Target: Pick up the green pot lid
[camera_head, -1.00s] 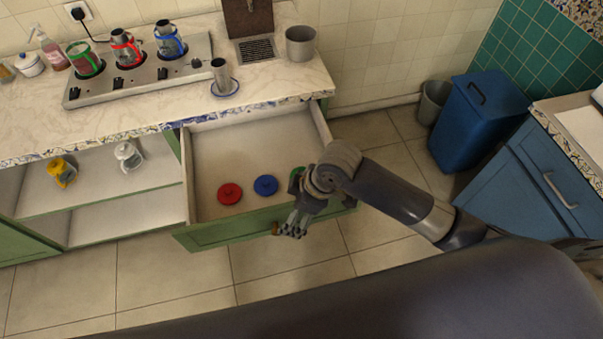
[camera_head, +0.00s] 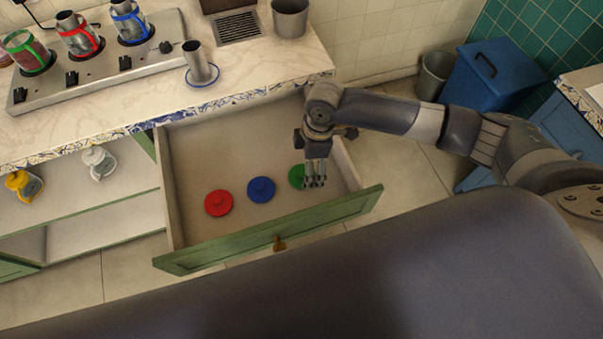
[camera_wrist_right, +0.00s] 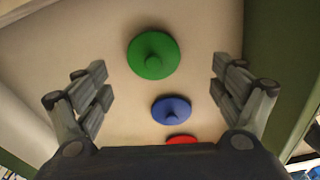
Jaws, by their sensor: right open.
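The green pot lid (camera_head: 297,176) lies in the open drawer (camera_head: 190,224), at the right end of a row of lids. My right gripper (camera_head: 315,184) is above the drawer with its fingers pointing down, and it hides part of the green lid in the head view. In the right wrist view the whole green lid (camera_wrist_right: 153,54) shows, knob towards the camera, ahead of and between the open fingers of my right gripper (camera_wrist_right: 160,88). The fingers look apart from the lid and hold nothing. My left gripper is not in view.
A blue lid (camera_head: 261,190) and a red lid (camera_head: 218,203) lie to the left in the drawer. The drawer's green front (camera_head: 330,216) and side walls bound the space. The counter (camera_head: 120,122) above holds a stove (camera_head: 105,65) with pots and a metal cup (camera_head: 200,64).

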